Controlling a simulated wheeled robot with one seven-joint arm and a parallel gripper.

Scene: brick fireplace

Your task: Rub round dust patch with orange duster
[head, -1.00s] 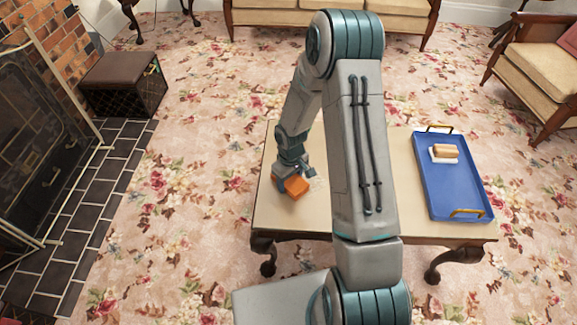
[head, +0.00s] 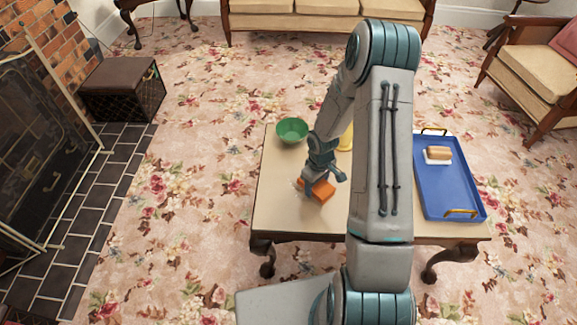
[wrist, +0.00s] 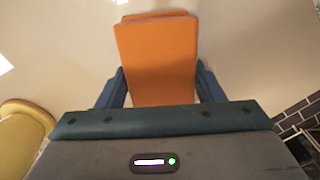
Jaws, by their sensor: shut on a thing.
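My gripper (head: 318,183) is shut on the orange duster (head: 324,191), low over the left part of the table (head: 285,215). In the wrist view the duster (wrist: 157,60) sits between both fingers, tilted slightly. I cannot tell whether its underside touches the tabletop.
A green bowl (head: 292,130) stands at the table's back left corner. A yellow object (head: 346,138) is partly hidden behind my arm. A blue tray (head: 447,190) with a tan-and-white block (head: 438,154) lies at the right. The table's front left is clear.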

